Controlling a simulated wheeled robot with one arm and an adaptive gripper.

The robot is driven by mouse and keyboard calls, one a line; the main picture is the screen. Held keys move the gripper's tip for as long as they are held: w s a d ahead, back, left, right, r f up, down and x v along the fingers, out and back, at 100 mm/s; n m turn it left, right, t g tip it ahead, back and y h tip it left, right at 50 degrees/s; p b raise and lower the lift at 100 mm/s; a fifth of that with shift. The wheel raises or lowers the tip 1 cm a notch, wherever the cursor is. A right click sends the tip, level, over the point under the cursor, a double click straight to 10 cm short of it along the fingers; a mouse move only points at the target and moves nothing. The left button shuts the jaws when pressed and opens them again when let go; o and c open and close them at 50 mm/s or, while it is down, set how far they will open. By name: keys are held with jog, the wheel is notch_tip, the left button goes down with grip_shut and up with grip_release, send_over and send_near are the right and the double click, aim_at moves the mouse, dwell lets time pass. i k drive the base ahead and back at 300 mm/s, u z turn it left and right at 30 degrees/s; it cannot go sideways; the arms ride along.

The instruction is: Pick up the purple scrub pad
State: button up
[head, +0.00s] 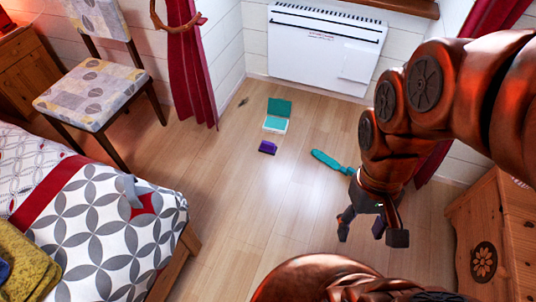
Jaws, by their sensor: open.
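The purple scrub pad (268,147) is a small block lying on the wooden floor near the middle of the head view. My gripper (371,235) is at the right of the picture, pointing down with its fingers spread, open and empty. The gripper is apart from the pad, to its right and nearer to me. Nothing hides the pad.
A teal-and-white open box-like item (277,116) lies just behind the pad. A teal brush-like item (331,162) lies to the right, near my arm. The bed (110,230), chair (95,92) and wooden cabinet (507,240) flank clear floor. A white heater (325,45) is behind.

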aim_at(267, 146)
jog(key=u, duration=0.3)
jog(key=i, duration=0.7)
jog(key=u, duration=0.75)
jog(key=i, duration=0.95)
jog(key=u, duration=0.05)
